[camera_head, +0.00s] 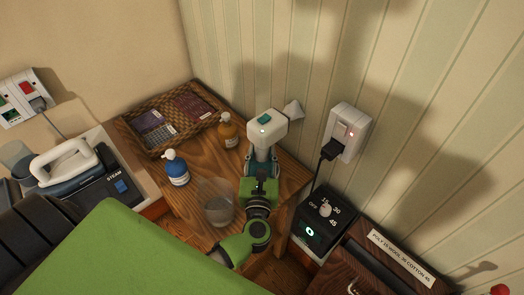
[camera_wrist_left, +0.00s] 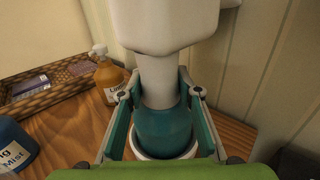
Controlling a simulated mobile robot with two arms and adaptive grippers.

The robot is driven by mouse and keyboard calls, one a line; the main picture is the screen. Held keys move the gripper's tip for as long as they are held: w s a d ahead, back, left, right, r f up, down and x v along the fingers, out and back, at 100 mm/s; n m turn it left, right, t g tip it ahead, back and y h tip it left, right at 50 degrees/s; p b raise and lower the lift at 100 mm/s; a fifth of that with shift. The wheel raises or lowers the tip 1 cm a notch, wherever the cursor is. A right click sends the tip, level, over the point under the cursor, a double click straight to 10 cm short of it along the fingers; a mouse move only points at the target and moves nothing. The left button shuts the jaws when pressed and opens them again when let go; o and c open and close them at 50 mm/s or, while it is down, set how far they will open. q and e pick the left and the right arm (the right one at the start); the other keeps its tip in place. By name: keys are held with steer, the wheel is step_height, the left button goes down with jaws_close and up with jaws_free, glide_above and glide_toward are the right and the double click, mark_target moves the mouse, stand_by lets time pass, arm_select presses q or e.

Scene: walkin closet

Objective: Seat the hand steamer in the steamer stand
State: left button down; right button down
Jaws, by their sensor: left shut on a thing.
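The hand steamer (camera_head: 267,125) has a white head with a teal button, a pale nozzle cone on its right and a narrow white neck. It is upright over the wooden table's right back part. My left gripper (camera_head: 262,163) is shut on it, with one finger on each side of its neck in the left wrist view (camera_wrist_left: 160,98). Below the neck is a teal body (camera_wrist_left: 165,130) with a white ring (camera_wrist_left: 140,154) at its foot. I cannot tell whether these belong to the steamer or to the stand. The stand is not otherwise distinguishable. My right gripper is out of view.
A blue bottle (camera_head: 177,169), an amber bottle (camera_head: 228,131) and a clear cup (camera_head: 217,204) stand on the table. A wicker tray (camera_head: 125,124) is behind them. A wall socket (camera_head: 350,130) and black timer box (camera_head: 321,222) are at right, an iron (camera_head: 65,165) at left.

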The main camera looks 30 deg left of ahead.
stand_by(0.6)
arm_select(q)
steer(key=c, duration=1.4)
jaws_free()
steer(key=shift+o, duration=0.4)
steer(key=shift+s+f, duration=0.1)
steer(key=shift+f, duration=0.05)
steer(key=o, duration=1.1)
